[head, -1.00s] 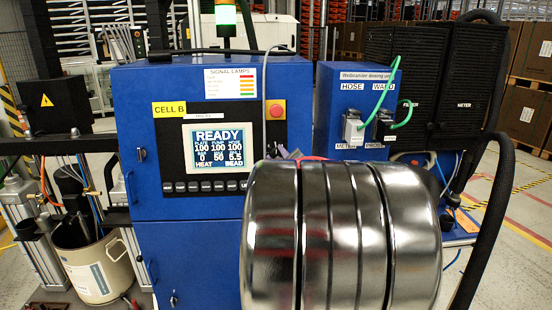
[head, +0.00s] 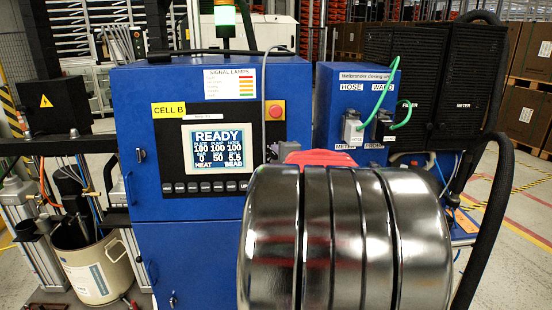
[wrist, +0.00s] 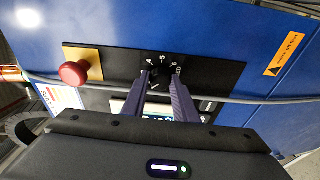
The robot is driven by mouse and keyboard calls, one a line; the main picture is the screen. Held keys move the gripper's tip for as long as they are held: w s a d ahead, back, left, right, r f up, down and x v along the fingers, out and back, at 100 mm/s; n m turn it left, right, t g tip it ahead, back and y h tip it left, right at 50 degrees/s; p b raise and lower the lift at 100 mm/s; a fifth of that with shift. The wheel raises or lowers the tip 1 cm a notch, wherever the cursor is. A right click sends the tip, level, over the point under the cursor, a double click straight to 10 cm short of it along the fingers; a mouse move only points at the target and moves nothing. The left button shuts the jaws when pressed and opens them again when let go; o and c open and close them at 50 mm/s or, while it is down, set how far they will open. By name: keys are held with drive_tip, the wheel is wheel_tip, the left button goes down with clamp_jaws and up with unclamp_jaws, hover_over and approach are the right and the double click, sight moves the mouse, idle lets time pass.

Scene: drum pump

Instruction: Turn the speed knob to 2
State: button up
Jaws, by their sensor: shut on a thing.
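The speed knob (wrist: 155,78) is small and dark, on a black panel (wrist: 215,75) with white dial marks around it in the wrist view. My gripper (wrist: 160,73) has its two fingers on either side of the knob and is shut on it. The fingers hide part of the knob, and I cannot tell which mark it points to. In the head view my arm hides the knob. The display (head: 219,147) reads READY in the head view.
A red mushroom button (wrist: 75,73) sits left of the knob; it also shows in the head view (head: 275,110). A grey cable (wrist: 240,98) crosses the cabinet by my fingers. A blue box (head: 352,75) with green leads stands right of the cabinet.

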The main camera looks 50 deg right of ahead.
drive_tip(key=shift+w, duration=0.1)
idle(0.4)
drive_tip(key=o, duration=1)
drive_tip(key=shift+a, duration=0.1)
drive_tip(key=v, duration=1.3)
drive_tip(key=shift+s+a, duration=0.15)
drive_tip(key=shift+s, duration=0.15)
